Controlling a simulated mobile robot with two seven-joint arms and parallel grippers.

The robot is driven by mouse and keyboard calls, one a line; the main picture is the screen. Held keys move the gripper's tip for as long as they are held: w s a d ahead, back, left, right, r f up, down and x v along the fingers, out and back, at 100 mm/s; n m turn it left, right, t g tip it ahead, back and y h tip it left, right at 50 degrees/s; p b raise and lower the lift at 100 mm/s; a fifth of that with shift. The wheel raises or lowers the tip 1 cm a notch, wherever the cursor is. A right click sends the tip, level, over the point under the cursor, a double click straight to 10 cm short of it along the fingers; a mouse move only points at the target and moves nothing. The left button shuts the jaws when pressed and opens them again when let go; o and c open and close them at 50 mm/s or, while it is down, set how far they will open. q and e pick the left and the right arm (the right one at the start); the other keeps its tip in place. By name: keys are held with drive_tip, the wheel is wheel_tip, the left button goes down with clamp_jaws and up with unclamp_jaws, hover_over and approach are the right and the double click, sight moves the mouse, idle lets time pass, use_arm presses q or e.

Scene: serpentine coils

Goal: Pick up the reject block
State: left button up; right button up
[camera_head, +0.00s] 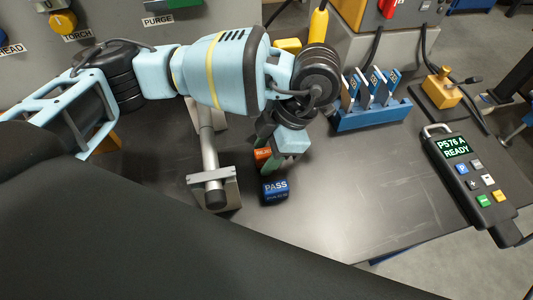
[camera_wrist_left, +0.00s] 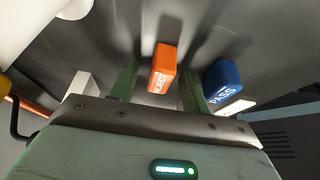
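The reject block (camera_head: 263,154) is orange with white lettering. In the head view my left gripper (camera_head: 278,161) is right over it and hides part of it. In the left wrist view the reject block (camera_wrist_left: 163,68) shows between the two green fingers of my left gripper (camera_wrist_left: 158,85), with a gap on each side. The fingers are apart and hold nothing. The blue pass block (camera_head: 275,190) stands just in front of the gripper in the head view; it also shows right of the fingers in the left wrist view (camera_wrist_left: 222,80). My right gripper is not in view.
A metal bar on a grey stand (camera_head: 214,190) is close on the left. A blue rack (camera_head: 371,116) with upright cards stands to the right behind. A handheld control unit (camera_head: 467,175) lies at the far right. The dark table (camera_head: 350,195) is clear between them.

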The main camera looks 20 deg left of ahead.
sight(266, 151)
use_arm(q)
clamp_jaws()
drive_tip(key=shift+r, duration=0.1)
wheel_tip(266, 151, up, 10)
drive_tip(key=shift+f+p, duration=0.1)
drive_tip(key=shift+p, duration=0.5)
